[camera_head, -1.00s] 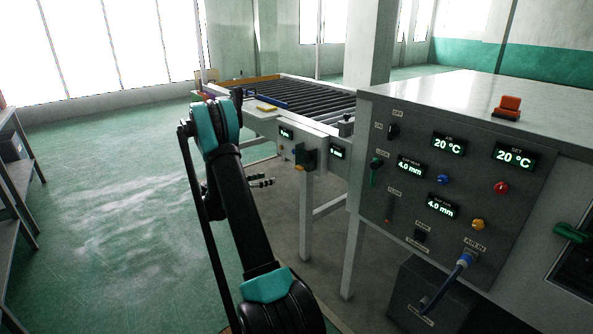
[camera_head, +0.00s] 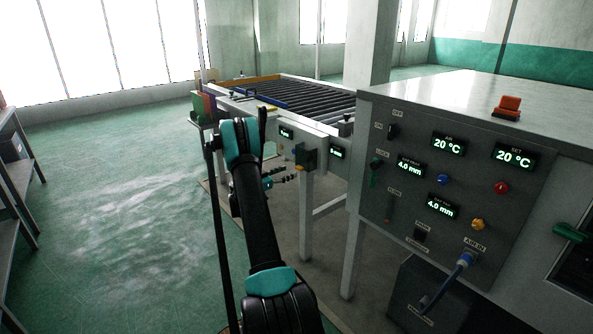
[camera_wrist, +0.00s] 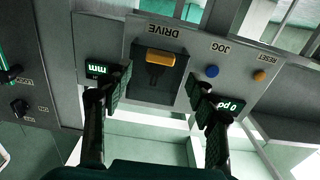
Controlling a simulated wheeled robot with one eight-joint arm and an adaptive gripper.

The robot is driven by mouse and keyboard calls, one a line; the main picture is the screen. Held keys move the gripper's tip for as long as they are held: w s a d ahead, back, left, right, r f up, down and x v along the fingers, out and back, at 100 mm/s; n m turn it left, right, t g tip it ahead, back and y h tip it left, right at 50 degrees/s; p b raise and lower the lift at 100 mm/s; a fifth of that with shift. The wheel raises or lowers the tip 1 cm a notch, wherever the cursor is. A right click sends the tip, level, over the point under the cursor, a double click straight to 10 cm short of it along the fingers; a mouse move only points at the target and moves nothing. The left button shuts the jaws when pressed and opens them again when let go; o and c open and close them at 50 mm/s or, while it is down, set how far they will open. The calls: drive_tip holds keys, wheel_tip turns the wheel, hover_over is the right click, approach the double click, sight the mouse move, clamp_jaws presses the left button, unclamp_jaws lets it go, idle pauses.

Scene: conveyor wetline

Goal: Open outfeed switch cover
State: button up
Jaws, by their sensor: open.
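The outfeed switch cover appears to be the dark square piece (camera_wrist: 155,85) under the upside-down DRIVE label in the wrist view. A yellow-orange bar (camera_wrist: 161,57) shows on it. In the head view it is a small dark box (camera_head: 307,158) on the front of the conveyor frame. My gripper (camera_wrist: 160,92) is open and empty, its fingers reaching toward the panel on either side of the cover. No contact is visible. In the head view my gripper (camera_head: 285,178) shows just below and left of the cover, partly hidden by my arm.
A blue button (camera_wrist: 212,71) labelled JOG and an orange RESET button (camera_wrist: 260,76) sit right of the cover. Displays (camera_wrist: 98,70) flank it. The roller conveyor (camera_head: 305,98) lies behind. The large control cabinet (camera_head: 450,120) stands close at right; open floor (camera_head: 100,220) lies left.

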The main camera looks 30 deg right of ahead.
sight(297, 168)
drive_tip(key=shift+w+d, duration=0.15)
drive_tip(key=shift+d, duration=1.45)
drive_tip(key=shift+w+d, duration=0.1)
drive_tip(key=shift+d, duration=1.45)
clamp_jaws()
